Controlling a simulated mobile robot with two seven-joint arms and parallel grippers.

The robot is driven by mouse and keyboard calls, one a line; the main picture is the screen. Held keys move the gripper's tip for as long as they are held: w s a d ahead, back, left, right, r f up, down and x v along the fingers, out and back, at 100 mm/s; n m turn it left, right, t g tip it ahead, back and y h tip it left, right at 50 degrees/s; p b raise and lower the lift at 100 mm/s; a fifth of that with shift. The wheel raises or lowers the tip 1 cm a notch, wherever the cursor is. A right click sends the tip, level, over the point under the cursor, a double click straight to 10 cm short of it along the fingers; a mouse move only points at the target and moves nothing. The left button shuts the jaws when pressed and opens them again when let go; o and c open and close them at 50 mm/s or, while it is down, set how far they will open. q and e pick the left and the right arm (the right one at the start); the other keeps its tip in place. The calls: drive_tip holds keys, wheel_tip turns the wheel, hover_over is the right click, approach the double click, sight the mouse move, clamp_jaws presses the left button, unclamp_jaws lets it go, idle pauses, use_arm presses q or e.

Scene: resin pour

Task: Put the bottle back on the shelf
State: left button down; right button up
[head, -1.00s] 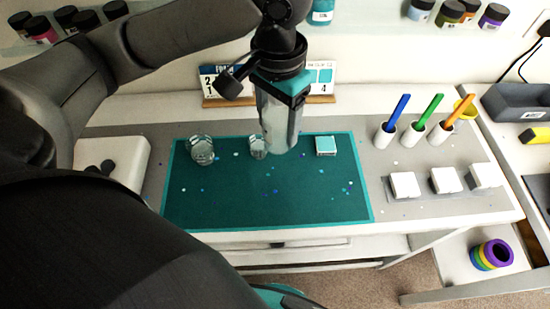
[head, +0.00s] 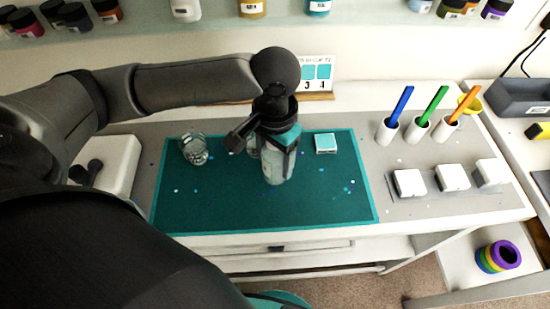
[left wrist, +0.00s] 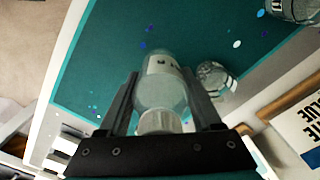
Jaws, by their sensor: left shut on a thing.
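My left gripper (head: 279,165) is shut on a pale, see-through bottle (head: 273,172) over the dark green mat (head: 230,205). In the left wrist view the gripper's fingers (left wrist: 160,97) stand on both sides of the bottle (left wrist: 159,88), its pale cap towards the camera. I cannot tell whether the bottle touches the mat. The shelf (head: 365,22) runs along the wall at the top of the head view, with bottles and jars on it. My right gripper is not in view.
A clear glass (head: 194,150) stands at the mat's far left; another clear vessel (left wrist: 214,78) is close beside the held bottle. A small teal-topped block (head: 326,143) is at the mat's far right. White holders with coloured sticks (head: 388,130) and white blocks (head: 409,183) stand right.

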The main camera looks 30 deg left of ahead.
use_arm(q)
drive_tip(key=shift+c, duration=0.3)
unclamp_jaws()
drive_tip(key=shift+f, duration=0.1)
